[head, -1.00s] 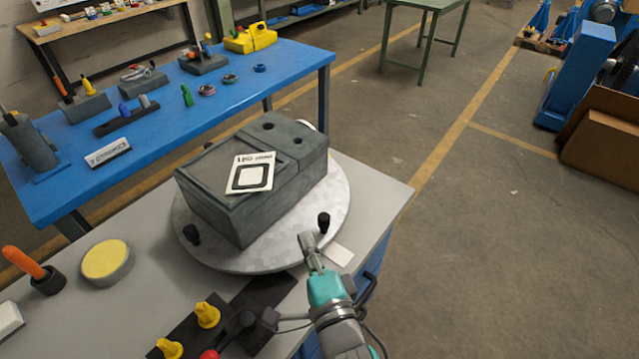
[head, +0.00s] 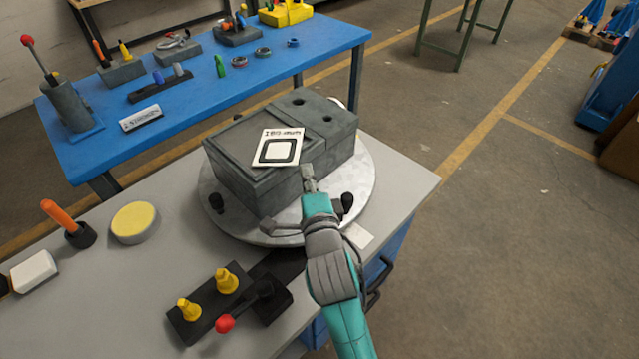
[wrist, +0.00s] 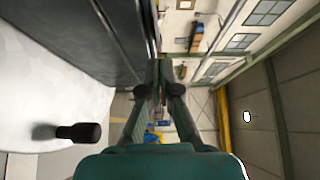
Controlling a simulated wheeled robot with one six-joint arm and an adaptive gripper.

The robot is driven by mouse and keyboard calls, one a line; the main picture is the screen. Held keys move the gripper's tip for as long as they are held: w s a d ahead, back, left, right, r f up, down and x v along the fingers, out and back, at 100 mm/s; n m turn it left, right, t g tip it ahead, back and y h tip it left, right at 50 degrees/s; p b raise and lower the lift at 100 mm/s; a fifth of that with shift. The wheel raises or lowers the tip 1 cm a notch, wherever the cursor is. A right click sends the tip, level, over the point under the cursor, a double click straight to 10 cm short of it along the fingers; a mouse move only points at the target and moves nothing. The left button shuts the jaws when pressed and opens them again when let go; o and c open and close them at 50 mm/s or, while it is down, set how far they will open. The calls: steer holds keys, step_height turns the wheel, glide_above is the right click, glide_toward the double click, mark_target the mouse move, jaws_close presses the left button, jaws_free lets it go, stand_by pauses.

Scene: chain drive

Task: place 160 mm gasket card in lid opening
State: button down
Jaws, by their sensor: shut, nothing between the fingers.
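A white gasket card (head: 279,147) with a black square outline lies tilted on top of the dark grey housing (head: 262,188). The card lies partly over the recessed lid panel (head: 240,146) and looks askew to its edges. My gripper (head: 309,178) is shut and empty beside the front right side of the housing, below the level of the card. In the wrist view my gripper (wrist: 162,88) shows its fingers together, with the housing wall (wrist: 95,40) close on the left. I cannot tell whether the fingers touch the housing.
The housing stands on a round metal turntable (head: 235,222) with black knobs (head: 347,202). A black block with yellow knobs (head: 205,306), a yellow-topped round pad (head: 134,222) and an orange-handled tool (head: 62,216) stand on the grey bench. A blue table (head: 190,130) stands behind.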

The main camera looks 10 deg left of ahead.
mark_target(291, 165)
steer(key=shift+w+a, duration=0.15)
steer(key=shift+a, duration=0.25)
steer(key=a, duration=0.1)
steer(key=w+a, duration=0.1)
steer(key=shift+w+a, duration=0.2)
steer(key=shift+a, duration=0.2)
